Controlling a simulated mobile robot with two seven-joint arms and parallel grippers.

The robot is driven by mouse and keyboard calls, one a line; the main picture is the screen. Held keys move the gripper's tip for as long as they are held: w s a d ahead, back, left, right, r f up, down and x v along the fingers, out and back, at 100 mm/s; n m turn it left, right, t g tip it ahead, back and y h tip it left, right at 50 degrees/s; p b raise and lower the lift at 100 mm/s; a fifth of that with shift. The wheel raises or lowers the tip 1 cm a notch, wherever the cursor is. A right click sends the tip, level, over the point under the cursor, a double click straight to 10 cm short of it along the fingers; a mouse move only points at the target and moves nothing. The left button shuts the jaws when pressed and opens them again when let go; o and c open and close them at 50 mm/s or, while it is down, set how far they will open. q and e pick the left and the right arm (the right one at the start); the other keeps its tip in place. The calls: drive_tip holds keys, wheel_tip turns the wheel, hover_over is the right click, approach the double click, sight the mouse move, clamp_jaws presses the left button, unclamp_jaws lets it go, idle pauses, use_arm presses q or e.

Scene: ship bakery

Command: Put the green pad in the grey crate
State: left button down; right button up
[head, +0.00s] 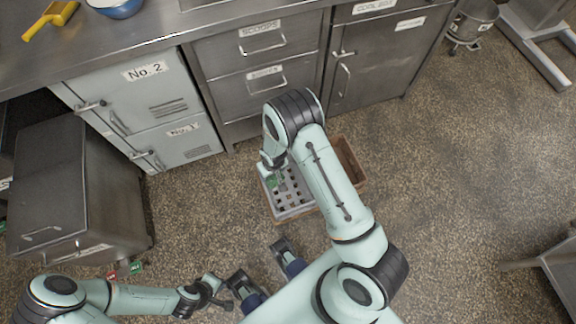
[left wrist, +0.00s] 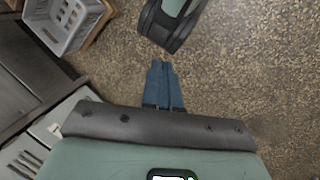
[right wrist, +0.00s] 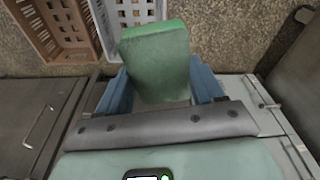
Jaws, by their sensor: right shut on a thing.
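The green pad (right wrist: 158,55) is a thick block, held upright between the fingers of my right gripper (right wrist: 162,85). In the head view a small green part of the pad (head: 272,183) shows over the left side of the grey crate (head: 297,202). My right arm hides much of the crate. The crate has slotted walls and also shows at the top of the right wrist view (right wrist: 128,12), beyond the pad. I cannot tell the pad's height above it. My left gripper (left wrist: 164,68) has its blue fingers together with nothing between them, over bare floor.
A brown crate (right wrist: 60,28) stands beside the grey one. The metal cabinets (head: 258,75) and pale lockers (head: 185,140) stand behind. A dark metal cabinet (head: 70,195) is at the left. The speckled floor at the right (head: 450,170) is clear.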

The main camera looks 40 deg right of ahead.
drive_tip(key=m+b, duration=0.2)
drive_tip(key=b, duration=0.9)
hover_over(291, 199)
wheel_tip(291, 199, down, 20)
use_arm(q)
drive_tip(key=w+a+f+t+y+b, duration=0.1)
drive_tip(key=w+a+f, duration=0.15)
drive_tip(key=f, duration=0.45)
drive_tip(key=w+a+f+t, duration=0.1)
drive_tip(key=w+f, duration=0.3)
drive_tip(key=f, duration=0.3)
use_arm(e)
drive_tip(key=shift+s+f+b, duration=0.2)
drive_tip(key=shift+f+b, duration=1.25)
drive_tip(key=shift+f, duration=3.65)
drive_tip(key=shift+s+f+b, duration=0.15)
drive_tip(key=shift+f+b, duration=1.25)
drive_tip(key=shift+f, duration=3.65)
use_arm(q)
drive_tip(key=s+a+f+n+g, duration=0.1)
drive_tip(key=s+f+g, duration=0.3)
drive_tip(key=s+f, duration=0.3)
drive_tip(key=s, duration=0.4)
drive_tip(key=shift+a+f, duration=0.35)
drive_tip(key=shift+a, duration=0.05)
use_arm(e)
drive_tip(key=shift+h, duration=0.3)
drive_tip(key=o, duration=0.9)
drive_tip(key=shift+f, duration=0.15)
drive_tip(key=shift+o, duration=0.2)
